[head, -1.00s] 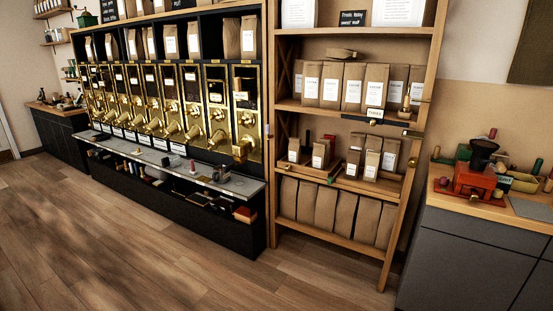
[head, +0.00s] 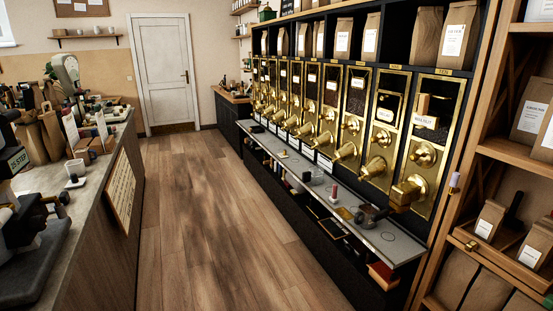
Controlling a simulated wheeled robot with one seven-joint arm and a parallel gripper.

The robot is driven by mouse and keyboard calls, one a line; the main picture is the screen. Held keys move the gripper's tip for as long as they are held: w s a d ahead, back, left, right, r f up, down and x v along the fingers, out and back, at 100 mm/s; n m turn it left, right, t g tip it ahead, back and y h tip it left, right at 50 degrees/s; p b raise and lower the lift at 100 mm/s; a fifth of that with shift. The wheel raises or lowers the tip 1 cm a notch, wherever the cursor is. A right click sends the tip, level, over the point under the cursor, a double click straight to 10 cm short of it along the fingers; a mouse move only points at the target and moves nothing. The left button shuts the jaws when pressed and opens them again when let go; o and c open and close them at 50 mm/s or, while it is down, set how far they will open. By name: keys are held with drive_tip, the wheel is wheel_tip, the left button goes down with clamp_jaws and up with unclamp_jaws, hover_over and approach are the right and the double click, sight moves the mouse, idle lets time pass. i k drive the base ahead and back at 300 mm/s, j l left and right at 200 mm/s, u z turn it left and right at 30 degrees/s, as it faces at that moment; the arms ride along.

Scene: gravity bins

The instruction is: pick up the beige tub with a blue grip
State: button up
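I cannot make out a beige tub with a blue grip in the head view. Small items stand on the grey ledge (head: 345,213) under the brass bins, among them a pinkish upright piece (head: 334,193) and a dark piece with a wooden part (head: 371,214). They are too small to tell more. My gripper is not in view.
A row of brass-fronted bins (head: 383,115) runs along the right. A counter (head: 100,195) with a scale and bags stands at the left. Wooden shelves (head: 510,152) with paper bags are at the far right. The wooden floor (head: 205,220) between is clear, up to a white door (head: 162,75).

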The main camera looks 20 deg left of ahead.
sight(84, 153)
drive_tip(key=i+j+u, duration=0.15)
drive_tip(key=i+u, duration=0.25)
drive_tip(key=i, duration=0.2)
drive_tip(key=i+u, duration=0.35)
drive_tip(key=i, duration=0.3)
drive_tip(key=i+l+u, duration=0.25)
drive_tip(key=i+u, duration=0.15)
drive_tip(key=i, duration=0.2)
drive_tip(key=i+u, duration=0.25)
drive_tip(key=i, duration=0.35)
drive_tip(key=i+u, duration=0.25)
drive_tip(key=i, duration=0.3)
drive_tip(key=i+l+u, duration=0.2)
drive_tip(key=i, duration=0.4)
drive_tip(key=i+j, duration=0.15)
drive_tip(key=i, duration=0.45)
drive_tip(key=i+j+u, duration=0.1)
drive_tip(key=i, duration=0.45)
